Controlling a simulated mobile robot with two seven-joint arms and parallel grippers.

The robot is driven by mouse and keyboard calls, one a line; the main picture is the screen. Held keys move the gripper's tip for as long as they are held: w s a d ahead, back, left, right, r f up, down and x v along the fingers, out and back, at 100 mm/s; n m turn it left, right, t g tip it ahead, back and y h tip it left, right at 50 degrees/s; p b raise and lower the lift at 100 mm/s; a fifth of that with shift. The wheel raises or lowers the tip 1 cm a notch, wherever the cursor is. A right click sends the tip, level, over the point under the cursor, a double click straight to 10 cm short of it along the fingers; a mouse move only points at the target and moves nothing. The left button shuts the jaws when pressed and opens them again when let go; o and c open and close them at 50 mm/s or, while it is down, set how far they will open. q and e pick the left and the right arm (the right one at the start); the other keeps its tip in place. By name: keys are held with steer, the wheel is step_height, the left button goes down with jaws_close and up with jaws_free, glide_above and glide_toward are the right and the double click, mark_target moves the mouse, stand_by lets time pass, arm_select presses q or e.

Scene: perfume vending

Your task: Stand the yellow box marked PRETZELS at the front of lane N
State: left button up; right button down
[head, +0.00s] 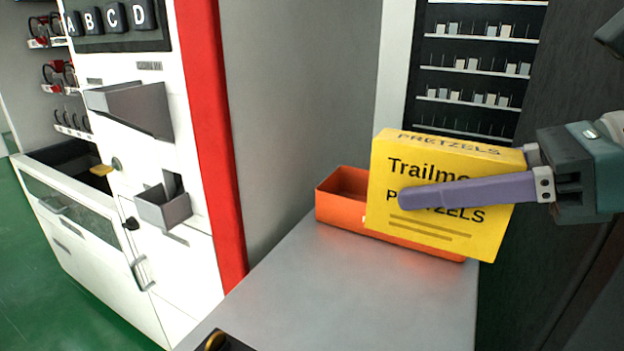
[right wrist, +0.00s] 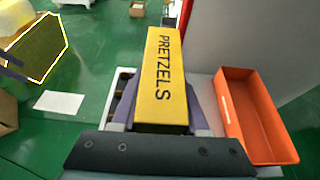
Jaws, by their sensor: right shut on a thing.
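The yellow box marked PRETZELS (head: 440,225) is held up in front of an orange tray, in the head view. My right gripper (head: 450,190) is shut on it, with a purple finger across its front face. In the right wrist view the box (right wrist: 162,75) shows its narrow PRETZELS side between the fingers (right wrist: 165,115). The box looks roughly upright with a slight tilt, and I cannot tell if its bottom touches anything. My left gripper is not in view. No lane marked N is readable; the lettered keys show A to D.
The orange tray (head: 340,205) stands on the grey surface (head: 360,290), partly hidden by the box; it looks empty in the right wrist view (right wrist: 240,110). A white and red vending machine (head: 165,215) stands left. A dark shelf rack (head: 475,70) is behind. The grey surface's front is mostly clear.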

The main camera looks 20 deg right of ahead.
steer(key=shift+a+r, duration=0.1)
steer(key=shift+r, duration=0.5)
steer(key=s+a+r+n+g+y+p, duration=0.2)
steer(key=a+r+p, duration=0.25)
steer(key=r, duration=0.55)
steer(key=s+a+r+n+g+y+p, duration=0.1)
steer(key=s+a+r+n+g+p, duration=0.3)
steer(key=r, duration=0.6)
steer(key=d+r+m+t+p, duration=0.1)
steer(key=d+r+t+p, duration=0.1)
steer(key=r+p, duration=1.6)
steer(key=w+d+r+m+t+h+p, duration=0.1)
steer(key=d+r+m+p, duration=0.1)
steer(key=r+p, duration=1.7)
steer(key=p, duration=0.6)
steer(key=shift+r+t, duration=0.3)
steer(key=shift+t, duration=0.1)
steer(key=shift+w, duration=0.15)
